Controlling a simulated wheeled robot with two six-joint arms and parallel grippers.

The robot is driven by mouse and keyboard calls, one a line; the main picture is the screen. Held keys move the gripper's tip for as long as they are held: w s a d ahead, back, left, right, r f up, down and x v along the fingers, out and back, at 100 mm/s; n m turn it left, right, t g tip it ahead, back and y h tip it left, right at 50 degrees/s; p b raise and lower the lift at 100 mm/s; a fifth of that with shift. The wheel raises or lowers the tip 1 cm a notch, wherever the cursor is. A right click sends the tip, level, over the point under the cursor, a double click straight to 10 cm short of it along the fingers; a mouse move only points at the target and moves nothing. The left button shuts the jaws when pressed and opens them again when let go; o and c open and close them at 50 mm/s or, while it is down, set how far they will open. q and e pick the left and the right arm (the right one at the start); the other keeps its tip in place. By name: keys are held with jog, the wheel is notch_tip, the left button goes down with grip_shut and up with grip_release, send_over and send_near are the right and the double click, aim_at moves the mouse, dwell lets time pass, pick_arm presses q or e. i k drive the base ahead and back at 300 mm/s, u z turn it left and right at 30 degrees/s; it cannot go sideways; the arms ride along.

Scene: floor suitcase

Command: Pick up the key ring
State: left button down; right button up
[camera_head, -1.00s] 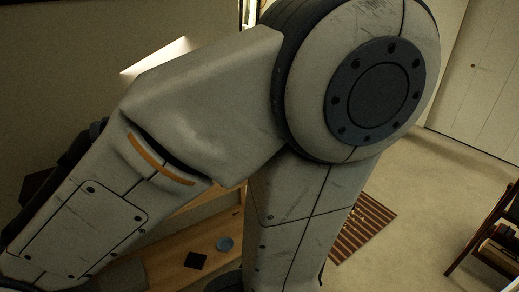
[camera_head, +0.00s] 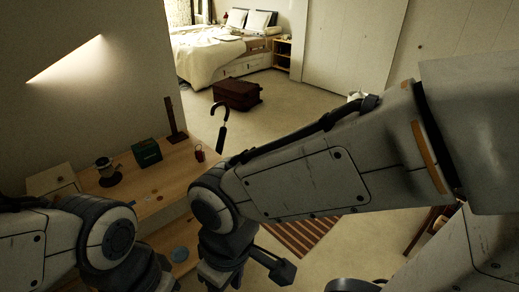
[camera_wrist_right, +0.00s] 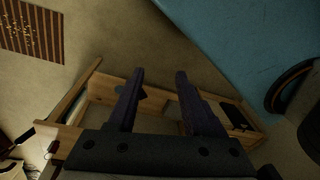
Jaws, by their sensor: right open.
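I cannot make out a key ring for certain. A small reddish item (camera_head: 200,153) with a loop at its top stands on the wooden table in the head view; it is too small to identify. My right gripper (camera_wrist_right: 158,75) is open and empty in the right wrist view, its two dark fingers apart above the floor and a wooden frame. In the head view my right arm reaches across to the middle, its wrist hanging in front of the table. My left arm enters at lower left; its jaws are out of frame.
The wooden table (camera_head: 172,160) also holds a green box (camera_head: 146,153) and a dark-based pot (camera_head: 106,170). A blue round item (camera_head: 180,254) lies lower down. A striped mat (camera_head: 300,237) and a dark red suitcase (camera_head: 237,95) are on the floor. Open floor (camera_head: 310,115) lies between.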

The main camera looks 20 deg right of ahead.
aim_at(200, 155)
jog(key=z, duration=1.15)
jog(key=i, duration=1.95)
jog(key=u, duration=1.45)
